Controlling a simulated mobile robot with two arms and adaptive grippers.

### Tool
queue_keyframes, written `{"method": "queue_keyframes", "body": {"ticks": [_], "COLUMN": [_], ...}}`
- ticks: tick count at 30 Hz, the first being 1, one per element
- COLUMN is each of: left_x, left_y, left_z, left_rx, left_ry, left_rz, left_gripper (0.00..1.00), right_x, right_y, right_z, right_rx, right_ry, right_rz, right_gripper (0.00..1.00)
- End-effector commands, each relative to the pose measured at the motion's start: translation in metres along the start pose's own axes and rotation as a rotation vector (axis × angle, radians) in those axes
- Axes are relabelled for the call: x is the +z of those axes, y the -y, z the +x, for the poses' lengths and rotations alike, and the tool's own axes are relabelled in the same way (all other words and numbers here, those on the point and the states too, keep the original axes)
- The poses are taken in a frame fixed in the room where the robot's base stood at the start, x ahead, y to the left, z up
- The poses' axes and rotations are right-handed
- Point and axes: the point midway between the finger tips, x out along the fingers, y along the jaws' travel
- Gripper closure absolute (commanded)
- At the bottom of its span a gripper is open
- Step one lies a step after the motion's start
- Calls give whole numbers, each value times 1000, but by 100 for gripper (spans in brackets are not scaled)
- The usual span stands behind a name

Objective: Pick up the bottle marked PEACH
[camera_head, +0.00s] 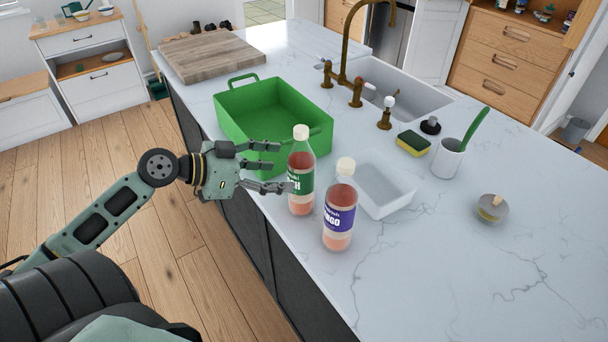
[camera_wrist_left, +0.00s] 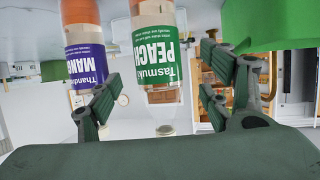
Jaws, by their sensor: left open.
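The PEACH bottle (camera_head: 301,172), with a green label, white cap and reddish drink, stands upright near the counter's front edge. My left gripper (camera_head: 280,168) is open, just left of this bottle, its fingers pointing toward it. In the left wrist view, the picture is tilted over, and the PEACH label (camera_wrist_left: 160,60) shows between the two spread fingers, with no clear grip on it. A second bottle with a purple label, ending in "NGO" (camera_head: 339,212), stands upright right beside it; it also shows in the left wrist view (camera_wrist_left: 84,62). My right gripper is not in view.
A green tray (camera_head: 240,122) sits behind the gripper, close to it. A white tub (camera_head: 388,204) stands right of the bottles. The front right counter is clear.

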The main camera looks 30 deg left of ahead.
Motion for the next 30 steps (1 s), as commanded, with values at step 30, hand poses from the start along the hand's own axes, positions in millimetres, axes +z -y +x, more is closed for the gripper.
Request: {"method": "queue_keyframes", "body": {"ticks": [30], "left_x": [-3], "left_y": [-3], "left_z": [62], "left_rx": [-3], "left_ry": [1], "left_rz": [-2], "left_gripper": [29], "right_x": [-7], "right_y": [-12], "right_z": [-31], "right_rx": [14], "right_ry": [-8], "right_rz": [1], "right_gripper": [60]}}
